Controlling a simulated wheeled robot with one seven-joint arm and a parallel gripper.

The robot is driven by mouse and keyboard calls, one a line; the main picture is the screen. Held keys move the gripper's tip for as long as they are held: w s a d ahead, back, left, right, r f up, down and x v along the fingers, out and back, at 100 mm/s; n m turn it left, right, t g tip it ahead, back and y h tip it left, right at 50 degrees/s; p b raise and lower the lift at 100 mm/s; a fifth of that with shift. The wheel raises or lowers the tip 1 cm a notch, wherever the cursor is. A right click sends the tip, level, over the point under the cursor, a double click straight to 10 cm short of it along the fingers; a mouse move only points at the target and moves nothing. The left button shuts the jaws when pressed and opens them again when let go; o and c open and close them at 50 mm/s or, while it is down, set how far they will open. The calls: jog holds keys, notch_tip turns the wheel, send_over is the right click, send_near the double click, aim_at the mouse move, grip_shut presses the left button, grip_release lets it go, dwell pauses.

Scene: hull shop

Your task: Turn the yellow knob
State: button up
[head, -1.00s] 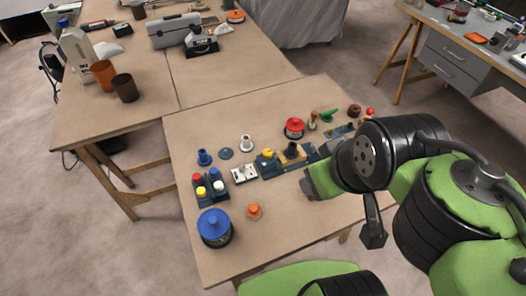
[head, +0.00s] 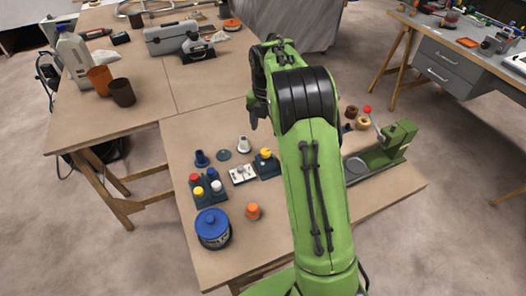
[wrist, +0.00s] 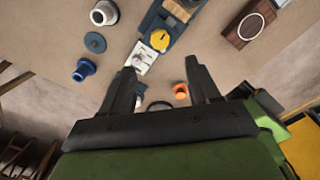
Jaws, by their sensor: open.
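A yellow knob (head: 265,153) sits on a dark blue base (head: 268,168) on the near table, just left of my arm in the head view. In the wrist view the yellow knob (wrist: 160,40) is near the top middle, beyond my fingertips. My gripper (wrist: 160,68) is open and empty, apart from the knob, with its fingers spread. In the head view my arm hides part of the table right of the knob. A second small yellow cap (head: 198,191) is on a dark blue block at the left.
A white switch plate (head: 242,174) is left of the knob. A large blue-lidded jar (head: 213,229) and an orange knob (head: 253,211) stand nearer. A green lever press (head: 388,146) with a red-tipped handle is at the right. The table's near left part has free room.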

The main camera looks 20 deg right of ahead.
aim_at(265, 151)
notch_tip(265, 151, down, 11)
jog(key=shift+r+b, duration=0.15)
jog(key=shift+b, duration=1)
jog(key=shift+r, duration=0.1)
jog(key=c, duration=1)
jog(key=shift+c, duration=0.2)
